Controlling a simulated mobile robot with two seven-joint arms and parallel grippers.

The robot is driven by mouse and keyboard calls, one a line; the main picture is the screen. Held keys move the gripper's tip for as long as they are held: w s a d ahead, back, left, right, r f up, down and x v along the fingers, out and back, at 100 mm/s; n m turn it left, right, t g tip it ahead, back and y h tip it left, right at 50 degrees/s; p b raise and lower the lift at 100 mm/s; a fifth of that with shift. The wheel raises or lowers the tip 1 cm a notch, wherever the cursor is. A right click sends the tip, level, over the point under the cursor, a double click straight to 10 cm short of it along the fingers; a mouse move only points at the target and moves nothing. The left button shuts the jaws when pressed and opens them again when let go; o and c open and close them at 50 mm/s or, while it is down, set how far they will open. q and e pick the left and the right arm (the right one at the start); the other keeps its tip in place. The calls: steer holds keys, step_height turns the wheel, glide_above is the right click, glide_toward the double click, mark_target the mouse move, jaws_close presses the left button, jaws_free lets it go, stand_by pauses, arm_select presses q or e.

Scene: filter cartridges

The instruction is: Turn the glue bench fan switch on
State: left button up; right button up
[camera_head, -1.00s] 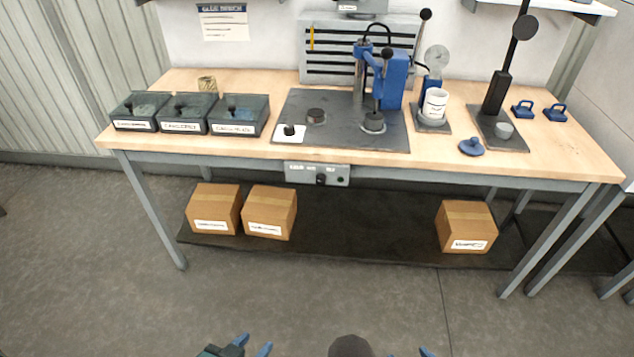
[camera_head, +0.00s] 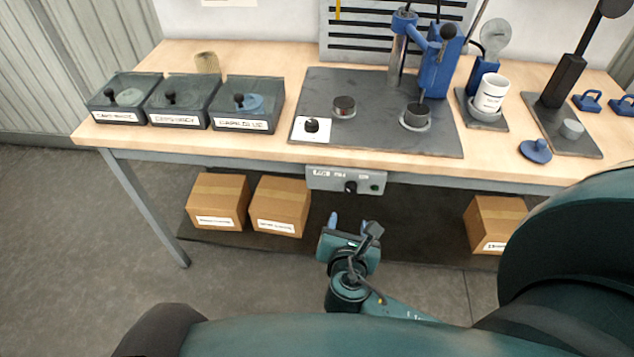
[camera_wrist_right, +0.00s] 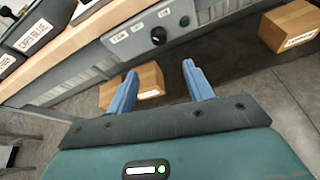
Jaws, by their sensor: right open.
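The grey switch panel (camera_head: 322,179) is fixed under the front edge of the bench. It carries a black rotary knob (camera_head: 350,187) and a small dark green round lamp or button (camera_head: 374,188). In the right wrist view the panel (camera_wrist_right: 135,45), the knob (camera_wrist_right: 158,36) and the green part (camera_wrist_right: 184,21) lie ahead of the fingers; the small lettering is hard to read. My right gripper (camera_head: 347,223) is open and empty, in front of and below the panel, apart from the knob. Its blue fingers also show in the wrist view (camera_wrist_right: 160,72). My left gripper is out of view.
The wooden bench top (camera_head: 270,60) holds labelled bins (camera_head: 247,125), a blue press (camera_head: 438,75) and a white cup (camera_head: 491,92). Cardboard boxes (camera_head: 280,208) sit on the low shelf below. The space directly before the panel is clear.

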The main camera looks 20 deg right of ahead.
mark_target(350, 192)
steer(key=b+x, duration=0.1)
steer(key=x, duration=1.2)
steer(key=shift+w+r, duration=0.15)
steer(key=shift+c, duration=0.2)
steer(key=c, duration=0.9)
